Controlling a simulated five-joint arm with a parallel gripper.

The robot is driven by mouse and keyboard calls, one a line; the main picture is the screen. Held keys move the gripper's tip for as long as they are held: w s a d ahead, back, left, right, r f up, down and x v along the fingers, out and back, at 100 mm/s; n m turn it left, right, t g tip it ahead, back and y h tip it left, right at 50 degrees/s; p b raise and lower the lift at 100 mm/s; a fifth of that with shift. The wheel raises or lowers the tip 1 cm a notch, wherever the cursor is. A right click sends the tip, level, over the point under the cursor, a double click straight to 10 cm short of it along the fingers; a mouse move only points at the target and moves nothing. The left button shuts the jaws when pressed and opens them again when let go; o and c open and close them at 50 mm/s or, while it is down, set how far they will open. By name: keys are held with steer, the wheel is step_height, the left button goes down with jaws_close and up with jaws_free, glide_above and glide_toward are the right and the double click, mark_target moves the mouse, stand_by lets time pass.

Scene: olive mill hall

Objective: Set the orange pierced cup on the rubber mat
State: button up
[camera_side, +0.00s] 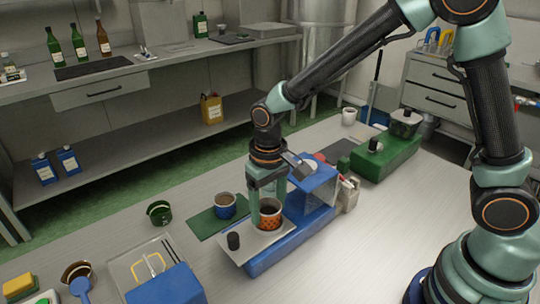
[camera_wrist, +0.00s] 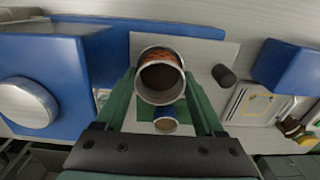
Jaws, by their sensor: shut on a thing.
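The orange pierced cup (camera_side: 270,219) is upright between the fingers of my gripper (camera_side: 267,202), over the steel plate (camera_side: 243,246) of a blue machine. Whether its base touches the plate is unclear. In the wrist view the cup (camera_wrist: 160,76) shows its open, pale-rimmed mouth and dark inside. My gripper (camera_wrist: 161,82) is shut on it there, one finger on each side. A green mat (camera_side: 203,233), probably the rubber mat, lies on the table just left of the plate. A blue cup (camera_side: 225,206) stands on it; it also shows in the wrist view (camera_wrist: 166,121).
The blue machine's housing (camera_side: 318,184) stands close right of my gripper. A clear-sided bin (camera_side: 143,263) and a blue box (camera_side: 166,287) stand front left. A green machine (camera_side: 386,157) is farther back. The table's right front is clear.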

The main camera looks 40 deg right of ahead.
steer(key=shift+r, duration=2.8)
step_height(320, 180, up, 5)
steer(key=w+d+m, duration=0.3)
steer(key=w+d, duration=0.6)
steer(key=d, duration=0.1)
steer(key=w+d+m, duration=0.2)
steer(key=w+d, duration=0.1)
steer(key=d, duration=0.7)
steer(key=w+d+m, duration=0.1)
steer(key=w+d, duration=0.1)
steer(key=d, duration=0.7)
steer(key=shift+d+f, duration=0.2)
steer(key=shift+f, duration=3.9)
steer(key=shift+d+f, duration=0.2)
steer(key=shift+f, duration=3.85)
steer(key=shift+f, duration=0.15)
